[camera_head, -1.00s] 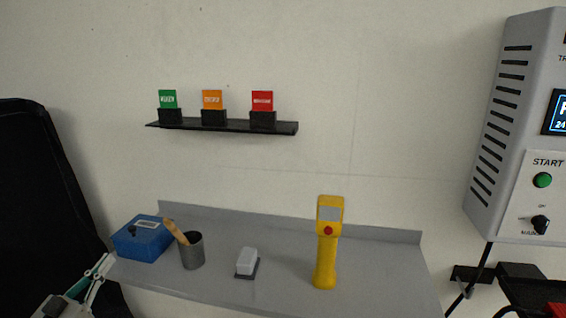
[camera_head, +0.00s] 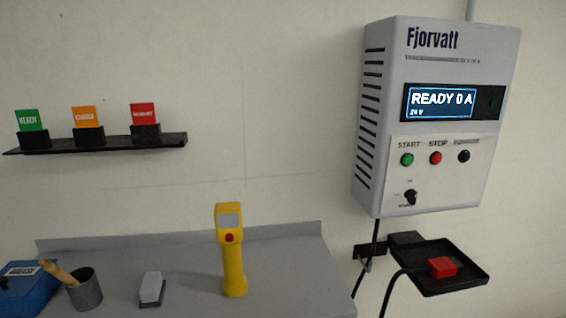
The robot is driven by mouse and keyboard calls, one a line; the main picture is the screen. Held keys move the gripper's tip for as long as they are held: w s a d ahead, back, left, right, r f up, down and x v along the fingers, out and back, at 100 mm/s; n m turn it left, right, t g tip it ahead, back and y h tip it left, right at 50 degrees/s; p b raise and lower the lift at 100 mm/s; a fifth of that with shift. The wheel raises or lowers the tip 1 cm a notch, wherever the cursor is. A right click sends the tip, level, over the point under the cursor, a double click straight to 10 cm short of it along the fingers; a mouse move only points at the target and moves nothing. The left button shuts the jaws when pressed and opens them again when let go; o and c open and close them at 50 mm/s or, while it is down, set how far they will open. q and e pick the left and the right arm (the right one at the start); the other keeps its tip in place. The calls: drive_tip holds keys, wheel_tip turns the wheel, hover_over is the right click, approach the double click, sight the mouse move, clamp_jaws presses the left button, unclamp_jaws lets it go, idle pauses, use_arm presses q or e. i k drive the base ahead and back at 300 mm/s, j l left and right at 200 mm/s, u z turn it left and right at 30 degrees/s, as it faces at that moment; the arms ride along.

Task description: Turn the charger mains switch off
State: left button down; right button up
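The charger (camera_head: 438,120) is a grey wall box marked Fjorvatt, at the right of the head view. Its lit display (camera_head: 440,103) reads READY 0 A and 24 V. Below the display are a green START button (camera_head: 407,159), a red STOP button (camera_head: 436,158) and a black button (camera_head: 464,156). A black rotary switch (camera_head: 411,197) sits at the lower left of the panel. Its small labels are too blurred to read, so its setting is unclear. Neither of my grippers shows in this view.
A grey shelf (camera_head: 190,262) holds a yellow handheld meter (camera_head: 231,250), a grey-white block (camera_head: 151,288), a metal cup (camera_head: 86,290) and a blue box (camera_head: 28,287). A black tray (camera_head: 445,282) with a red connector (camera_head: 442,267) is under the charger. A card rack (camera_head: 95,143) hangs at left.

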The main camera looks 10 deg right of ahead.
sight(410, 195)
drive_tip(key=z, duration=1.35)
